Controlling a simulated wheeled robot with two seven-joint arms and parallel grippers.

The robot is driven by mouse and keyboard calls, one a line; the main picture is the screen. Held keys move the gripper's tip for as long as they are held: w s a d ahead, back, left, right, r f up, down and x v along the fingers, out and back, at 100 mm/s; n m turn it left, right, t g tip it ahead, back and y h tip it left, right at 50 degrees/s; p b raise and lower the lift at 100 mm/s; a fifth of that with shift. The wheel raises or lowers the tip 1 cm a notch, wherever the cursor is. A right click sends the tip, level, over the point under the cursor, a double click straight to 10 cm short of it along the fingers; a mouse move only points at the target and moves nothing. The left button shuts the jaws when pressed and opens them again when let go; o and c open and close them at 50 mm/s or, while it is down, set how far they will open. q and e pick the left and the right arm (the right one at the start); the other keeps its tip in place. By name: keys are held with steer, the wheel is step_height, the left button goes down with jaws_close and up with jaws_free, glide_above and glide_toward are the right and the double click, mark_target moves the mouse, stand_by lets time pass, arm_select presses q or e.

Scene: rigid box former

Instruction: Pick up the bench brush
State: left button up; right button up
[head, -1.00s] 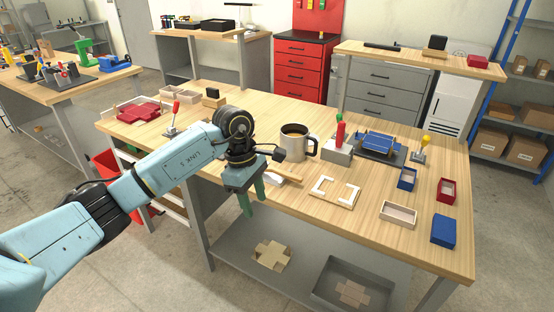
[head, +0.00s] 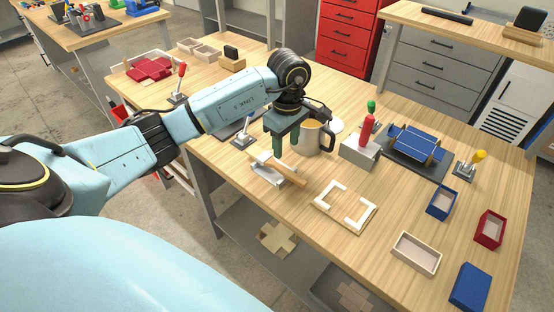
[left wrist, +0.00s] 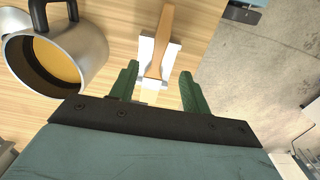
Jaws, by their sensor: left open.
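The bench brush (head: 290,173) lies on the wooden bench near its front edge, with a tan wooden handle and a pale grey-white head. In the left wrist view the brush (left wrist: 159,46) lies ahead of the fingers, its handle pointing up the picture. My left gripper (head: 288,148) has green fingers and hangs just behind the brush in the head view. In the left wrist view the gripper (left wrist: 158,88) is open, with the brush's near end showing in the gap, apparently below the fingers. I cannot tell the exact height. My right gripper is not in view.
A steel mug (head: 308,140) with brown contents stands close beside my left gripper. A cream frame of corner pieces (head: 345,206) lies right of the brush. A grey block with a red-handled tool (head: 362,148) and several small boxes stand further right.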

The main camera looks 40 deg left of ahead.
mark_target(287, 170)
arm_select(q)
step_height(287, 170, down, 3)
steer(key=shift+r, duration=0.1)
steer(key=shift+f, duration=0.35)
steer(key=shift+d+f, duration=0.15)
steer(key=shift+f, duration=0.55)
step_height(287, 170, down, 4)
steer(key=shift+d+r, duration=0.1)
steer(key=shift+r, duration=0.15)
steer(key=shift+f, duration=0.25)
steer(key=shift+c, duration=0.5)
jaws_close()
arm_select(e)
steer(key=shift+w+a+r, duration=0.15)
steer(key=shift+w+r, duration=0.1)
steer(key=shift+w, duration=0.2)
